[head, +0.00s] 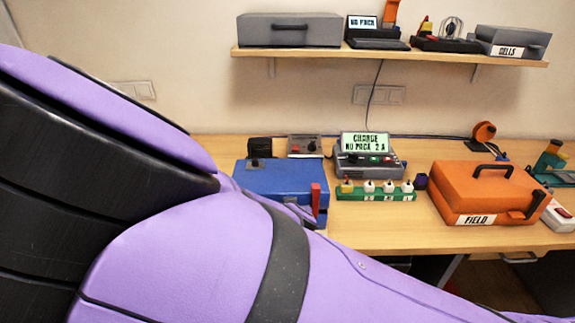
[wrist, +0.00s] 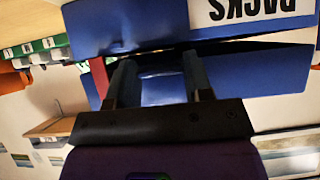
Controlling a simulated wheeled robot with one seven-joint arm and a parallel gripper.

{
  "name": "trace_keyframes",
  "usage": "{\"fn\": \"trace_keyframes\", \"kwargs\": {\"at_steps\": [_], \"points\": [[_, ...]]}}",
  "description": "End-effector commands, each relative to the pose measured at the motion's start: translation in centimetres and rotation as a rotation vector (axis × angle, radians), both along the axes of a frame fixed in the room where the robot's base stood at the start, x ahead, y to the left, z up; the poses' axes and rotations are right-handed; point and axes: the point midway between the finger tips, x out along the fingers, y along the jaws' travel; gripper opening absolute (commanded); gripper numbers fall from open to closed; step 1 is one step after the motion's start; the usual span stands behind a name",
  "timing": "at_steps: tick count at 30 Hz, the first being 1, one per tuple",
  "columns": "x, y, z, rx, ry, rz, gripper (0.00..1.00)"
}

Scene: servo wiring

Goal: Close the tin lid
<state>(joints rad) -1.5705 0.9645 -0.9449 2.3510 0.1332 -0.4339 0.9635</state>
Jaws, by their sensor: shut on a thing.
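The blue tin (head: 275,180) sits on the bench left of centre, its front partly hidden by my purple arm. A red latch (head: 316,198) stands at its right side. In the wrist view the tin appears upside down, with a white "PACKS" label (wrist: 255,8) on its body. A dark gap separates the body from the blue lid (wrist: 255,75), so the lid looks slightly raised. My gripper (wrist: 158,80) has its two fingers on either side of blue material at the lid's edge, and is shut on it. The gripper is hidden in the head view.
A green strip (head: 375,194) with several white plugs and a grey charger (head: 370,163) stand right of the tin. An orange case (head: 485,195) labelled "FIELD" is farther right. A shelf (head: 390,57) with boxes hangs above. Bare bench lies before the green strip.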

Motion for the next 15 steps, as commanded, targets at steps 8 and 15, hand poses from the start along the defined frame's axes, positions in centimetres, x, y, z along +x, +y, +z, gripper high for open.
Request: {"fn": "trace_keyframes", "kwargs": {"at_steps": [8,15], "points": [[-0.06,0.11,-0.23,0.002,-0.009,0.002,0.04],[-0.08,0.15,-0.24,0.002,-0.008,0.002,0.51]]}}
